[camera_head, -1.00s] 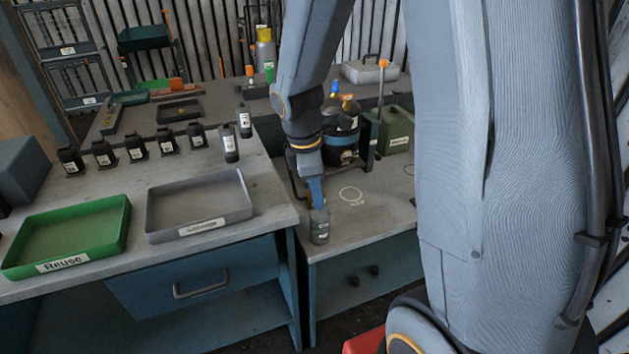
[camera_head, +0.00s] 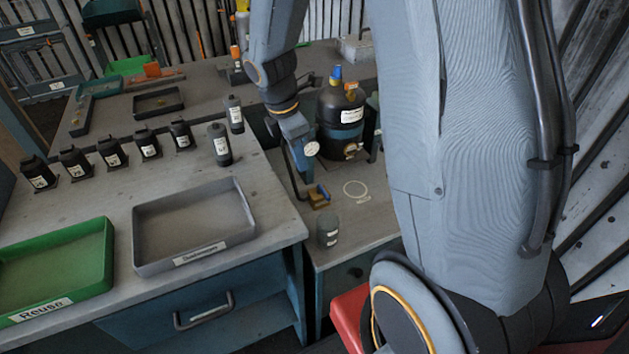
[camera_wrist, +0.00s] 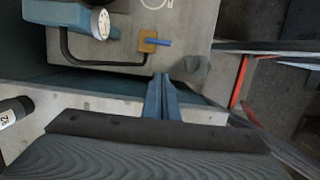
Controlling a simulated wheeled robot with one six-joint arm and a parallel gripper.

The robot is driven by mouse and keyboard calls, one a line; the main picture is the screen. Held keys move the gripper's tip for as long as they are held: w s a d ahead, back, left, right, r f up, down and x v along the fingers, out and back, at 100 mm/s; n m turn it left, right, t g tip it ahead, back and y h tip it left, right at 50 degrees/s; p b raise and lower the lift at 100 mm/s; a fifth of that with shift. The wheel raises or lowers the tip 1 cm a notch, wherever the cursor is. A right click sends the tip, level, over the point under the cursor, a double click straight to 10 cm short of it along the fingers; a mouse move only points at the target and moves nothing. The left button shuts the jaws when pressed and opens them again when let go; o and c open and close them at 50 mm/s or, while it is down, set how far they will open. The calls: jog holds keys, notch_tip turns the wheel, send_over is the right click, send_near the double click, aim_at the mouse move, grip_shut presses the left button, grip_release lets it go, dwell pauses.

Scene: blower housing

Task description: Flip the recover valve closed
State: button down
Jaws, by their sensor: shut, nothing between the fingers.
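A small brass valve (camera_head: 318,201) with a blue lever sits on the bench at the end of a bent black pipe. In the wrist view the brass valve (camera_wrist: 148,41) shows its blue lever pointing right. I cannot read a label naming it. My gripper (camera_head: 303,164) is shut and empty, pointing down above and behind the valve in the head view. In the wrist view my gripper's (camera_wrist: 161,79) fingertips show just below the valve, apart from it in the picture. A white-faced gauge (camera_wrist: 100,22) on a blue body stands left of the valve.
A grey canister (camera_head: 328,231) stands near the bench's front edge, close to the valve. A dark tank (camera_head: 340,118) with coloured knobs stands behind. A grey tray (camera_head: 190,225), a green tray (camera_head: 55,268) and several black bottles are on the left bench.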

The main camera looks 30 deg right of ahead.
jog(key=p, duration=0.1)
send_near(319, 187)
jog(key=s+a+f, duration=0.3)
jog(key=f, duration=0.1)
jog(key=shift+d+f+p, duration=0.3)
jog(key=shift+d+f, duration=0.3)
jog(key=shift+d, duration=0.25)
jog(key=shift+d+f+p, duration=0.25)
jog(key=shift+d+f, duration=0.35)
jog(key=shift+d, duration=0.2)
jog(key=shift+s, duration=0.1)
